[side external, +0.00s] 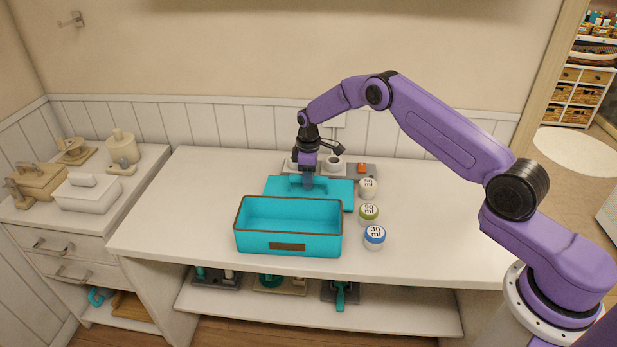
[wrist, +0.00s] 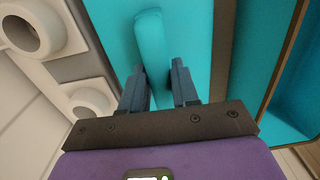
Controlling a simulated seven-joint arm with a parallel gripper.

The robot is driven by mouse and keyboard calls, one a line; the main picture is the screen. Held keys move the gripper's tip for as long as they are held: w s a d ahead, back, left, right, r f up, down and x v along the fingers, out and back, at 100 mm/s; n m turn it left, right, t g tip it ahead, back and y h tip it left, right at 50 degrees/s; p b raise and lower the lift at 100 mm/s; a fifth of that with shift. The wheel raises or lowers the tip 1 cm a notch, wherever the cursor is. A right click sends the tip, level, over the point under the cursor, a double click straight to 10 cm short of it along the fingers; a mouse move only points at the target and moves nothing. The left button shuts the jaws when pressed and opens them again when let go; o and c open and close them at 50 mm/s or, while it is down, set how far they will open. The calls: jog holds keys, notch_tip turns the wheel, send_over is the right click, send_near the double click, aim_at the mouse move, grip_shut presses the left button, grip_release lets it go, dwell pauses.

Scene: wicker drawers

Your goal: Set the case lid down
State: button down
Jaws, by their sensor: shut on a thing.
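The turquoise case lid (side external: 335,192) is behind the open case, flat and low at the tabletop; I cannot tell whether it touches the table. In the wrist view the lid (wrist: 200,30) has a raised turquoise handle (wrist: 150,45). My gripper (side external: 307,183) is above the lid, with its fingers (wrist: 160,88) on either side of the handle, shut on it. The turquoise case (side external: 290,243) stands open and empty in front, with a brown rim and a brown label plate. Part of the lid's front edge is hidden behind the case.
Jars marked 50 (side external: 368,188), 90 (side external: 369,213) and 30 ml (side external: 374,236) stand right of the case and lid. A grey tray (side external: 350,172) with white cups lies behind the lid. The table's left side (side external: 190,205) is clear.

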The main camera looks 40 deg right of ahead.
jog(key=c, duration=0.8)
grip_release()
jog(key=shift+c, duration=0.2)
notch_tip(320, 180, up, 12)
jog(key=shift+r, duration=0.15)
jog(key=s+a+r+n, duration=0.1)
jog(key=s+a+r, duration=0.45)
jog(key=s, duration=0.45)
jog(key=s+a+r+n, duration=0.1)
jog(key=s+a+r, duration=0.5)
jog(key=s, duration=0.5)
jog(key=s+d, duration=0.3)
jog(key=s, duration=1)
jog(key=s+d+n, duration=0.1)
jog(key=s+d, duration=0.3)
jog(key=s, duration=1)
jog(key=shift+f+n, duration=0.3)
jog(key=shift+f, duration=0.05)
